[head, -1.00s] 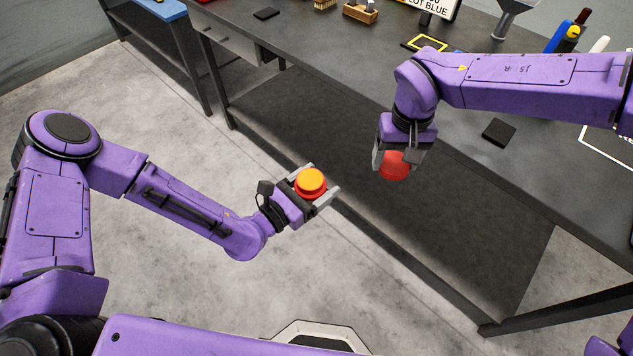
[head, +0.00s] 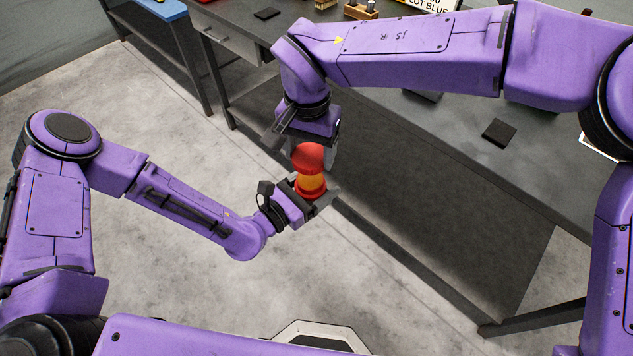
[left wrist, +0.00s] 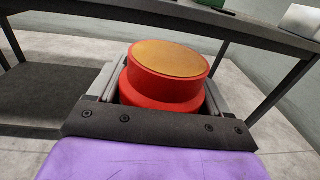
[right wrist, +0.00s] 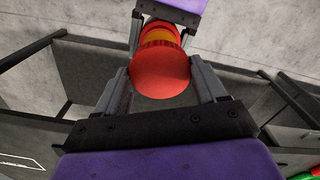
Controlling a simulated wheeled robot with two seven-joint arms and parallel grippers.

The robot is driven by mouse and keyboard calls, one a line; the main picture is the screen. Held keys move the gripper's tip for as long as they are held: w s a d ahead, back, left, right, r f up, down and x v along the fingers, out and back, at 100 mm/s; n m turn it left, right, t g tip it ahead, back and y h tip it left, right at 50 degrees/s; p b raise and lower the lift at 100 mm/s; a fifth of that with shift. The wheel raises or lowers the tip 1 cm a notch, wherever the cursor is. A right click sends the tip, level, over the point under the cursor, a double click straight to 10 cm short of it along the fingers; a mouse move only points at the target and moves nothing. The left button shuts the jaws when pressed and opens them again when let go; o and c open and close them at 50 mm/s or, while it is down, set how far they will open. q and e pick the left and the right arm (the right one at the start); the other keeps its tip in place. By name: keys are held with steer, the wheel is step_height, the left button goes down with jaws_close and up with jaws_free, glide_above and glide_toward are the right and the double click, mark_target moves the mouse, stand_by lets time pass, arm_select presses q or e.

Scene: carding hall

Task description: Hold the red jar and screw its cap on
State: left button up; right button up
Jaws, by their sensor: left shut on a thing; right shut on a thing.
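The red jar (head: 311,194) has an orange top and stands upright between the fingers of my left gripper (head: 314,190), which is shut on it. It shows in the left wrist view (left wrist: 162,92) with its orange top uncovered and no cap in that view. The red cap (head: 308,157) is in my right gripper (head: 304,149), which is shut on it and points down. In the head view the cap appears just above the jar, with an orange band between them. In the right wrist view the cap (right wrist: 160,74) partly hides the jar (right wrist: 160,27).
A long dark workbench (head: 380,125) runs behind the grippers, with a lower shelf beneath it. A black pad (head: 499,133) lies on the bench. My right arm crosses over the bench and hides part of it. Open concrete floor lies at the lower left.

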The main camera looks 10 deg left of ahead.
mark_target(310, 179)
steer(key=shift+f, duration=2)
steer(key=shift+f, duration=0.9)
steer(key=shift+f, duration=0.5)
